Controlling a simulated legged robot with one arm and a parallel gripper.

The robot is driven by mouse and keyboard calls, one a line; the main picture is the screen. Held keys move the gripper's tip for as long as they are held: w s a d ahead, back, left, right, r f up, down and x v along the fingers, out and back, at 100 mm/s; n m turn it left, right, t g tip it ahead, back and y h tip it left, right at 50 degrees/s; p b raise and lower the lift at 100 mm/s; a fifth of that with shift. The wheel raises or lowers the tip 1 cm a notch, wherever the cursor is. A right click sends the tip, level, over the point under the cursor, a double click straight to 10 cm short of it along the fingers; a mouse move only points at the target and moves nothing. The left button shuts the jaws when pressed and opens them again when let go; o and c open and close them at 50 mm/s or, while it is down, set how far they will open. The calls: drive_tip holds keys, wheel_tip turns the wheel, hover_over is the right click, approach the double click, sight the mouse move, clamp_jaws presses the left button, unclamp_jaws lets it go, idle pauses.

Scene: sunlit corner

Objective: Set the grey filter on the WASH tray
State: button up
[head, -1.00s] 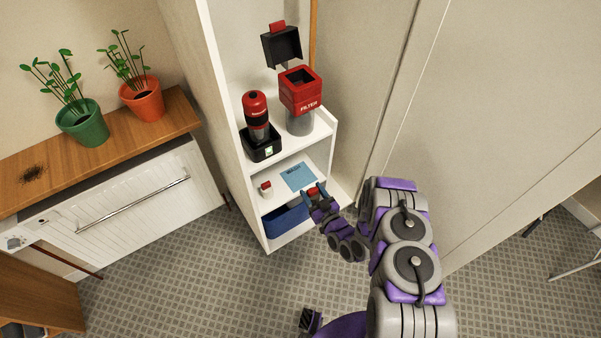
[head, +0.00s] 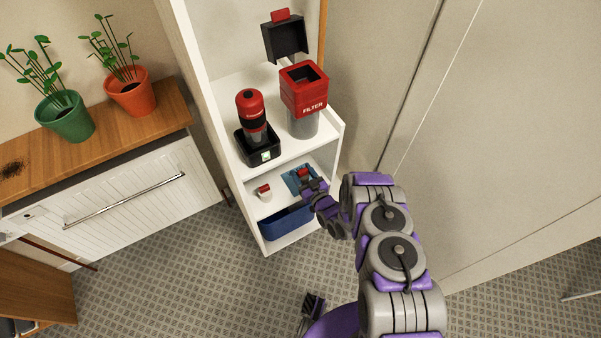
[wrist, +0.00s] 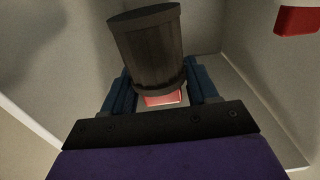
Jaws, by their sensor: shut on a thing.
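My gripper (head: 308,183) is shut on the grey filter (wrist: 148,50), a dark ribbed cylinder with a red end. In the head view only the red end of the filter shows clearly between the fingers. I cannot tell whether the filter touches the tray.
A blue bin (head: 285,222) sits below.

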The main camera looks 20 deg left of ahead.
drive_tip(key=w+f+b, duration=0.1)
drive_tip(key=w+a+f, duration=0.1)
drive_tip(key=w+a+f+b, duration=0.1)
drive_tip(key=f, duration=0.1)
drive_tip(key=shift+w+f+b, duration=0.1)
drive_tip(key=shift+w+b, duration=0.1)
drive_tip(key=shift+b, duration=0.1)
drive_tip(key=o, duration=1)
drive_tip(key=shift+o, duration=0.2)
drive_tip(key=p+v, duration=0.3)
drive_tip(key=v, duration=0.9)
